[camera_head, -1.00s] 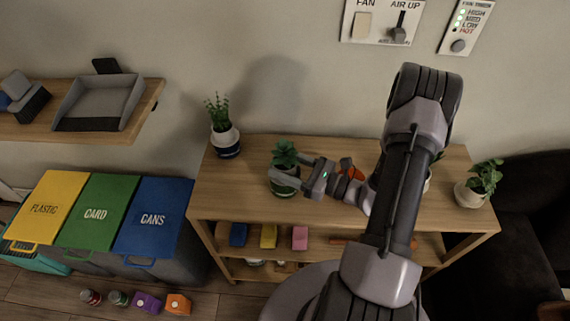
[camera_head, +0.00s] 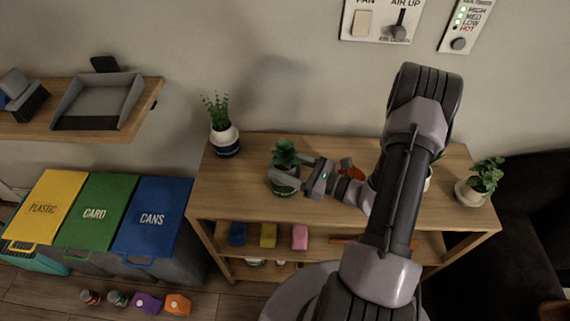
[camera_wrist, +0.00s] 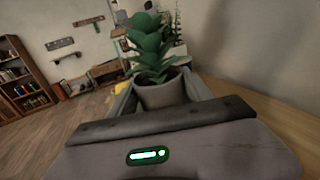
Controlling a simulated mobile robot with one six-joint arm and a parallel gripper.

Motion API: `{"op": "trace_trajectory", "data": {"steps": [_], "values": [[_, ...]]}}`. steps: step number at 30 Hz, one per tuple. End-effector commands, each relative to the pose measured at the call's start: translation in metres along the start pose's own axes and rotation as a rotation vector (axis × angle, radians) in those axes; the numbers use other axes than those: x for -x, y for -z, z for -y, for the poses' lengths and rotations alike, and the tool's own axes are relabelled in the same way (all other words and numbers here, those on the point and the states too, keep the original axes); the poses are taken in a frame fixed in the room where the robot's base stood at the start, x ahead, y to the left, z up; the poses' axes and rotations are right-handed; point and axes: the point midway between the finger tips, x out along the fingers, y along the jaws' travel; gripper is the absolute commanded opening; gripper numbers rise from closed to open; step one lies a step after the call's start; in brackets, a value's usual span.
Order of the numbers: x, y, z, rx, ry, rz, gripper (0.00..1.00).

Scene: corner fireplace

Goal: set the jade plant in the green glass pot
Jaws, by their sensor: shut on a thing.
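The jade plant (camera_head: 285,151), with thick green leaves, stands upright in my gripper (camera_head: 284,178) over the left half of the wooden shelf top. In the wrist view the plant (camera_wrist: 151,48) sits in a small grey pot (camera_wrist: 162,93), with a gripper finger on each side. My gripper is shut on this pot. The green glass pot (camera_head: 285,190) shows directly below the fingers in the head view and is partly covered by them. I cannot tell whether the grey pot is inside it or just above it.
On the wooden shelf (camera_head: 235,190), a white and blue potted plant (camera_head: 224,140) stands at the left and a cream potted plant (camera_head: 470,192) at the right. An orange thing (camera_head: 352,173) is partly hidden behind my gripper. Colored bins (camera_head: 150,218) stand left of the shelf.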

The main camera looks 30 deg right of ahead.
Motion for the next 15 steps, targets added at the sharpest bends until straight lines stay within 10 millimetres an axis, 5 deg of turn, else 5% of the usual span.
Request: {"op": "trace_trajectory", "data": {"steps": [15], "values": [[0.0, 0.0066, 0.0001, 0.0, 0.0, 0.0, 0.35]]}}
